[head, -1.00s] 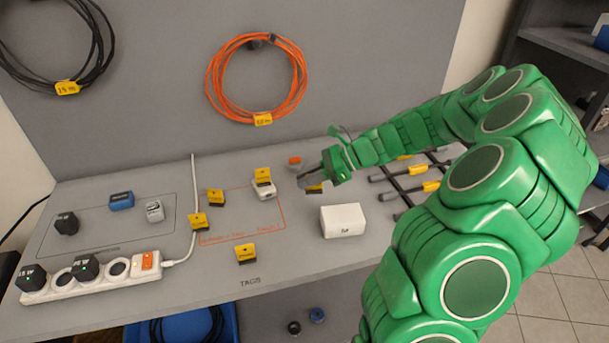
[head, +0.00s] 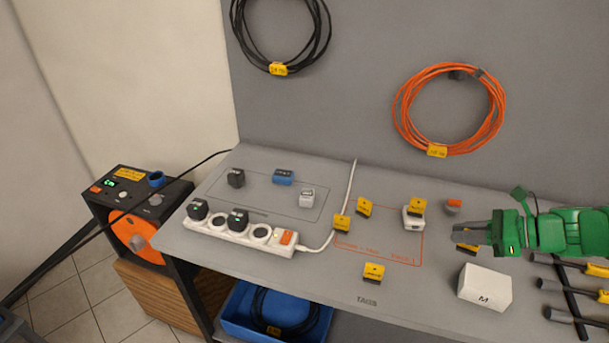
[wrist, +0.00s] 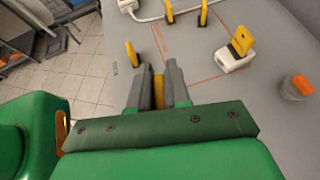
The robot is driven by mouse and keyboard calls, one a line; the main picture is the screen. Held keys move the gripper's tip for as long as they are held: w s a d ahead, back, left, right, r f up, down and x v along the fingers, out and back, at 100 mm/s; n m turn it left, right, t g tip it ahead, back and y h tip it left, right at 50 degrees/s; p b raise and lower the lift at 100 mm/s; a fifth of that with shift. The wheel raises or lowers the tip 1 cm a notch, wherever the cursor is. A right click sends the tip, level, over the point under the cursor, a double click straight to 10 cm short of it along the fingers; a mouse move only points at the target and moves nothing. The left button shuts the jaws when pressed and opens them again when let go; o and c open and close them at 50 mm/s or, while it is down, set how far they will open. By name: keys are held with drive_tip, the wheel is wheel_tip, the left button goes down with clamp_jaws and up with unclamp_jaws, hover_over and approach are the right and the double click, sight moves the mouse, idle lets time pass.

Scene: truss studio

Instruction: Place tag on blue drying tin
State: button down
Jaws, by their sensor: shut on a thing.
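My gripper (head: 466,236) is shut on a yellow tag (head: 466,246), above the right part of the grey table. In the wrist view the tag (wrist: 158,92) shows as a yellow strip between the two grey fingers (wrist: 158,78). A small blue round container (head: 156,179) sits on top of the black machine at the far left, well away from my gripper; it may be the blue drying tin. A small blue block (head: 283,177) lies at the back left of the table.
Several yellow tags (head: 374,272) stand on the table by an orange outline. A white box (head: 485,287) is just in front of my gripper. A white power strip (head: 241,233) lies left. The black machine (head: 125,205) has an orange reel. A blue bin (head: 300,318) is below.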

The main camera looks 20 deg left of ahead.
drive_tip(key=w+a+g, duration=0.1)
drive_tip(key=w+a, duration=0.5)
drive_tip(key=a, duration=0.4)
drive_tip(key=w+a, duration=0.7)
drive_tip(key=a, duration=0.4)
drive_tip(key=a+r+n+g, duration=0.1)
drive_tip(key=a+r, duration=0.1)
drive_tip(key=a, duration=1.1)
drive_tip(key=a+r+n, duration=0.1)
drive_tip(key=a+r, duration=0.1)
drive_tip(key=a, duration=1.1)
hover_over(278, 172)
drive_tip(key=shift+d+f, duration=0.1)
drive_tip(key=shift+f, duration=6.55)
drive_tip(key=shift+f, duration=0.15)
drive_tip(key=c, duration=1.1)
unclamp_jaws()
